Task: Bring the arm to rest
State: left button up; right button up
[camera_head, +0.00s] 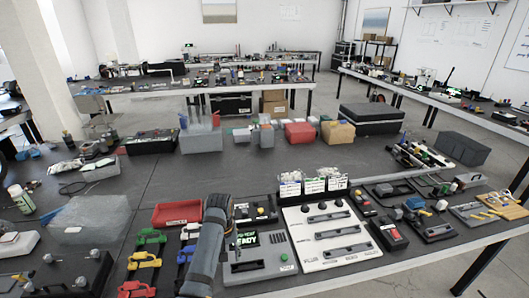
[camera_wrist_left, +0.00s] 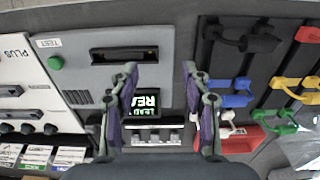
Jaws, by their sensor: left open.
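My left gripper (camera_wrist_left: 159,72) is open, its two fingers apart with nothing visible between the tips. In the left wrist view it hangs over a grey tester (camera_wrist_left: 85,72) with a dark slot, a green button and a small lit screen (camera_wrist_left: 145,100). The screen shows between the fingers, its text partly covered. In the head view my left arm (camera_head: 206,248) reaches up from the bottom edge beside the same tester (camera_head: 262,268); the fingers cannot be made out there. My right gripper is in neither view.
A white slotted panel (camera_head: 328,238) stands right of the tester. Coloured cables (camera_head: 146,261) lie left of my arm, near a red tray (camera_head: 177,214). Grey and coloured bins (camera_head: 300,132) line the table's back. Some bare dark table (camera_head: 200,180) lies behind the red tray.

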pick_arm(q)
jog(key=s+a+f+m+t, duration=0.1)
jog(key=s+a+f, duration=0.2)
jog(key=s, duration=0.3)
jog(key=s+a+f+t, duration=0.1)
jog(key=s+a+f, duration=0.1)
jog(key=s+a, duration=0.35)
jog(key=s+r+m+t, duration=0.25)
jog(key=s+r, duration=0.25)
jog(key=s, duration=0.8)
jog(key=s+a+f+g+y, duration=0.1)
jog(key=s+f, duration=0.1)
jog(key=f, duration=1.2)
jog(key=s+a+f+g, duration=0.1)
jog(key=f+g, duration=0.1)
jog(key=f, duration=1.3)
jog(key=s+f, duration=1.4)
jog(key=s, duration=0.3)
jog(key=shift+s+a, duration=0.15)
jog(key=shift+a, duration=0.3)
